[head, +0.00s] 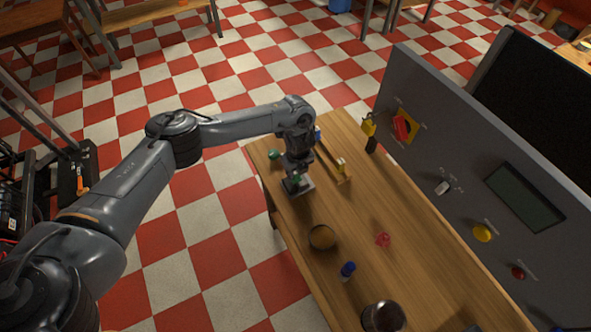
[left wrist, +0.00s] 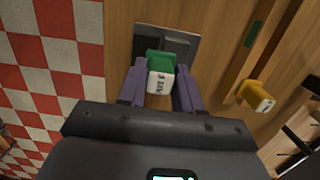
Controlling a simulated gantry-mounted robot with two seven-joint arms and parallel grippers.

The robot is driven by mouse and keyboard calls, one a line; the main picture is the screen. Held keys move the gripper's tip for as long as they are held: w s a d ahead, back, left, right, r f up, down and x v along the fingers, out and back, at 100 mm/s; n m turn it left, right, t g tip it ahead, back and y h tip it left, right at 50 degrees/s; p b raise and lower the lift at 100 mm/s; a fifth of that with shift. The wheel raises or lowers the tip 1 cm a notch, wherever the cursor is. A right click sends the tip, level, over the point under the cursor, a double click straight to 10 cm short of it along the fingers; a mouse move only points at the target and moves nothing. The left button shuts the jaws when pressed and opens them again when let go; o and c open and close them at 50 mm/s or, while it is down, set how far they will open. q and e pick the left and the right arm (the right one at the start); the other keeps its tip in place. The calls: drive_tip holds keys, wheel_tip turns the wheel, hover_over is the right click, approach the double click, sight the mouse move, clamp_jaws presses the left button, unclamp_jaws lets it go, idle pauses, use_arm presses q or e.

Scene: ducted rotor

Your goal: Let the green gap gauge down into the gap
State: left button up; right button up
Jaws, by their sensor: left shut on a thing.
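The green gap gauge (left wrist: 160,60) shows in the left wrist view as a green block with a white lettered face. My left gripper (left wrist: 160,88) is shut on it, with one purple finger on each side. A grey fixture (left wrist: 187,46) lies just beyond the gauge, and the gauge covers part of it. In the head view my left gripper (head: 296,180) is low over this grey fixture (head: 306,186) near the table's left edge. The gap itself is hidden, and I cannot tell whether the gauge's tip is in it. My right gripper is not in view.
A wooden rack (head: 329,160) with a yellow gauge (head: 341,165) stands right of the gripper. A green object (head: 274,154) lies to its left. A round amber-rimmed container (head: 321,237), blue-capped item (head: 347,270) and red piece (head: 383,240) stand nearer. A grey panel (head: 450,150) borders the table.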

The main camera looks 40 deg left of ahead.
use_arm(q)
drive_tip(key=shift+f+b, duration=0.45)
drive_tip(key=shift+f, duration=0.4)
idle(0.3)
idle(0.4)
drive_tip(key=o, duration=1.1)
drive_tip(key=shift+o, duration=0.2)
